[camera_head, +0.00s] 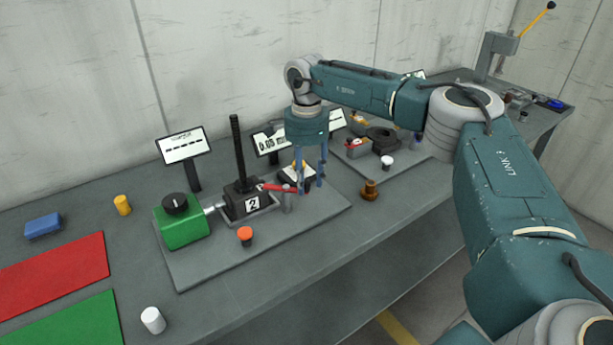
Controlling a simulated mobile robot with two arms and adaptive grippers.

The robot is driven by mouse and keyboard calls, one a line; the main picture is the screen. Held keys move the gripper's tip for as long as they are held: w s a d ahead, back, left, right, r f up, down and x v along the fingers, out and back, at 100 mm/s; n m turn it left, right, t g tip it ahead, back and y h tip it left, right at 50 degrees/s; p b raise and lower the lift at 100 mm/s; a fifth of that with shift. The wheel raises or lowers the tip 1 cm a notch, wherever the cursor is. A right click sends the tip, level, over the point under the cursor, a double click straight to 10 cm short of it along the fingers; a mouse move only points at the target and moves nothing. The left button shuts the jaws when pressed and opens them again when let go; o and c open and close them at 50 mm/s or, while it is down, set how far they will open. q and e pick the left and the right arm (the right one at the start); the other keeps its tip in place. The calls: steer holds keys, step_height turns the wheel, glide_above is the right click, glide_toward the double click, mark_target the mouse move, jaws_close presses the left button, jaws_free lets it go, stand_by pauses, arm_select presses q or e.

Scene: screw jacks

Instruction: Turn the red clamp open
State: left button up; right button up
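The red clamp (277,187) is a red lever beside the black screw jack marked 2 (243,199), on the nearer grey base plate. It points right from the jack toward a grey post (287,202). My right gripper (312,187) points down at the lever's right end, with its two blue fingers apart. One finger is very close to the lever's tip; I cannot tell whether they touch. Nothing is clearly held between the fingers. My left gripper is not in view.
A green box with a black knob (181,222) stands left of the jack. An orange-red button (245,234) is in front. A brown fitting (370,190) stands to the right. A second station with a black part (382,138) is behind. The front left holds a white cylinder (153,320).

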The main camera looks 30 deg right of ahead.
steer(key=shift+f, duration=0.1)
jaws_close()
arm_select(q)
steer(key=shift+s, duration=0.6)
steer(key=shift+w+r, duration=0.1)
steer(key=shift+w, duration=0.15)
arm_select(e)
steer(key=a+m, duration=0.7)
steer(key=m, duration=1.1)
steer(key=shift+a, duration=0.4)
steer(key=shift+s, duration=0.1)
